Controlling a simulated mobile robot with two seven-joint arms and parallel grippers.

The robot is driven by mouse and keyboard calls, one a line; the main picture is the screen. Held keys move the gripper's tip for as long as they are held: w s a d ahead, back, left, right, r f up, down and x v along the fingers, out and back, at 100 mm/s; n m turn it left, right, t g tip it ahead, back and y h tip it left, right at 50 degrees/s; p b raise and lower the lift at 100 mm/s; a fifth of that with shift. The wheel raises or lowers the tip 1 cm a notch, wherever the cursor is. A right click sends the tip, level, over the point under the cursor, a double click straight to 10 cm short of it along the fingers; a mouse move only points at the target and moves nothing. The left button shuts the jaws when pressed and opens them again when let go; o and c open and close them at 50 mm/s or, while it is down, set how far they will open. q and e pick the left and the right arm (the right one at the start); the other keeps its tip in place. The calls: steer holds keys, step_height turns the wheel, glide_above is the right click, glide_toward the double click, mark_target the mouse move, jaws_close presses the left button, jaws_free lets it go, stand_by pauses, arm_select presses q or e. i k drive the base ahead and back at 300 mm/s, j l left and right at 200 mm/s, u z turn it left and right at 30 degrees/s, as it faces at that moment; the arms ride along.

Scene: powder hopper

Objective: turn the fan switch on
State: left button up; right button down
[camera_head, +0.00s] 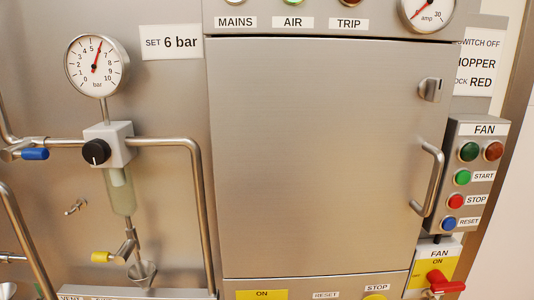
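The fan switch is a red handle (445,283) on a yellow plate (432,268) at the lower right, under a white FAN label (439,253). ON is printed at the top of the plate. The handle reaches out to the right, roughly level, not up towards the ON mark. The bottom of the switch is cut off by the picture edge. Neither of my grippers shows in the head view.
Above the switch is a FAN button box (478,175) with START, STOP and RESET buttons. A closed cabinet door (310,160) with a bar handle (430,180) stands to its left. A gauge (97,65), regulator knob (96,151) and pipes are at the left.

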mark_target(439, 285)
steer(key=z, duration=1.25)
